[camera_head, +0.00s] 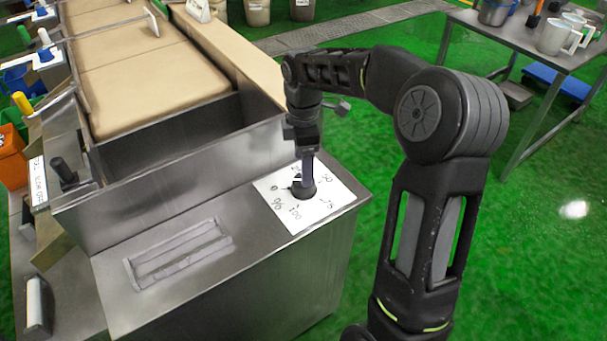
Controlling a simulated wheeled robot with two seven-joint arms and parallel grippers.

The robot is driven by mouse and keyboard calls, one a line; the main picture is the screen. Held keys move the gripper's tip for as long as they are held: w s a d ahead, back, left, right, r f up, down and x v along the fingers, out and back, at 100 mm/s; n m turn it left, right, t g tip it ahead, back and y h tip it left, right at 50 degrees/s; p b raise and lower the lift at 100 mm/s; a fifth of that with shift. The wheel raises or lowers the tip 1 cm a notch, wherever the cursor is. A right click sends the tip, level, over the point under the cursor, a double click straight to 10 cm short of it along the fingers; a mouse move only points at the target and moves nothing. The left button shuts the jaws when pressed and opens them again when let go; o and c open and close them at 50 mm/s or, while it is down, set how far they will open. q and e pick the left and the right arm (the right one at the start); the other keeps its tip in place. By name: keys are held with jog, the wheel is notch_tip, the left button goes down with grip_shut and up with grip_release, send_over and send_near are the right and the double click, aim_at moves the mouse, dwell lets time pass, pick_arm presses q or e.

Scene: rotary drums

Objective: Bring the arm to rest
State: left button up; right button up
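My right arm comes in from the lower right, bends over at the top and reaches down to the metal cabinet. My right gripper (305,172) points down at a dark round knob (303,191) on a white dial sheet (328,212) marked with numbers and a percent sign. The fingertips are at or just above the knob. I cannot tell whether they touch or grip it. My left gripper is not in view.
The metal cabinet (265,285) has a slotted recess (180,255) in its top. A long machine with tan panels (150,85) stands behind it, with levers along its left side. A metal table (535,45) with cups is at the top right. Green floor (545,255) is clear at right.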

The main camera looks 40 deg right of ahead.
jog(key=shift+r, duration=0.7)
